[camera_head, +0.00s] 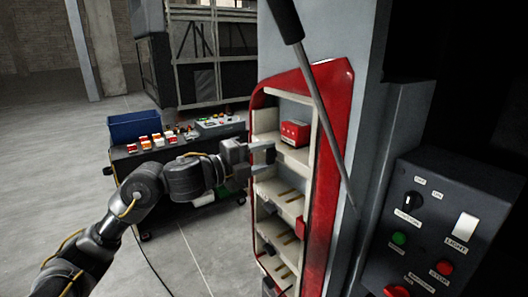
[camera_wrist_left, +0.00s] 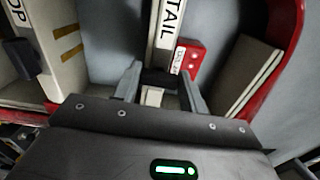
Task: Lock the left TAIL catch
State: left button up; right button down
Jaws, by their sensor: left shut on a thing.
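A red unit (camera_head: 295,133) sits on the upper shelf of the open red-edged cabinet. It also shows in the left wrist view (camera_wrist_left: 190,57), with a small white label. A white strip reading TAIL (camera_wrist_left: 172,20) runs beside it. My left gripper (camera_head: 268,155) reaches into the cabinet at the shelf's front left, beside the red unit. In the left wrist view its two fingers are shut on a small dark catch (camera_wrist_left: 158,78) just below the TAIL strip. A pale piece shows below the catch. The fingers partly hide it, and its lock position cannot be told. My right gripper is out of view.
A rod (camera_head: 322,105) slants across the cabinet's right side. A control box (camera_head: 440,220) with switches and buttons stands at the right. A dark bench (camera_head: 165,160) with a blue bin (camera_head: 133,126) stands at the left. The floor at the left is clear.

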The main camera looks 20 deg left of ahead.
pick_arm(q)
jog(key=shift+n, duration=0.3)
dwell(0.4)
jog(key=o, duration=1)
jog(key=b+v, duration=0.3)
jog(key=v, duration=0.8)
